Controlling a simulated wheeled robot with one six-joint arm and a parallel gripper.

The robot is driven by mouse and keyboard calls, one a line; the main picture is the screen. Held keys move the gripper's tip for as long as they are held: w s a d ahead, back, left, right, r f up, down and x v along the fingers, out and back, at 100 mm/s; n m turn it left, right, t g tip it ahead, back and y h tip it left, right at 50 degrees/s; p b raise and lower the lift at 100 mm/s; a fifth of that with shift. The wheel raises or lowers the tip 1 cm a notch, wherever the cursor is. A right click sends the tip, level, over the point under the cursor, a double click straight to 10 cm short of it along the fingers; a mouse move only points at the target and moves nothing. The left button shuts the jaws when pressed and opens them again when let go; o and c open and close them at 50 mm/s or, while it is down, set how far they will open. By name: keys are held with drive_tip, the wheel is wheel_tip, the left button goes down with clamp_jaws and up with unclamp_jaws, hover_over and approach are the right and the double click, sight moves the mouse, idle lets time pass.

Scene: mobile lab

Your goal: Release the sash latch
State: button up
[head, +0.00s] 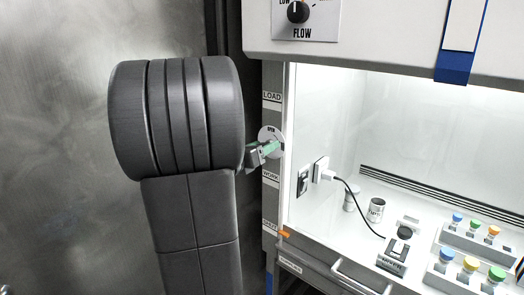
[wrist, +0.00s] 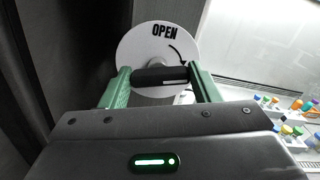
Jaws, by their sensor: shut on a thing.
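The sash latch has a round white plate marked OPEN with a curved arrow (wrist: 137,45) and a dark bar-shaped handle (wrist: 160,76) across its middle. In the head view the latch plate (head: 268,133) sits on the left post of the fume hood, between the LOAD and WORK labels. My gripper (wrist: 160,80) has its two green fingers on either side of the dark handle and is shut on it. It also shows in the head view (head: 264,151), at the latch, with the handle mostly hidden. The handle lies nearly level across the plate in the wrist view.
The fume hood's raised sash (head: 400,62) has a blue handle strip (head: 454,68). Inside stand a beaker (head: 376,210), a small black device (head: 394,256) with a cable to a wall socket (head: 320,169), and racks of capped vials (head: 470,240). A FLOW knob (head: 298,11) is above.

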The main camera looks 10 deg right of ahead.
drive_tip(key=shift+w+a+n+p, duration=0.15)
drive_tip(key=shift+n+p, duration=0.55)
drive_tip(key=shift+n, duration=2.95)
drive_tip(key=shift+w+a+n+p, duration=0.1)
drive_tip(key=shift+n+p, duration=0.6)
drive_tip(key=shift+n, duration=2.95)
drive_tip(key=shift+f, duration=0.1)
drive_tip(key=o, duration=1)
drive_tip(key=b+v, duration=0.2)
drive_tip(key=v, duration=1.1)
drive_tip(key=shift+s+a, duration=0.25)
drive_tip(key=shift+s, duration=0.05)
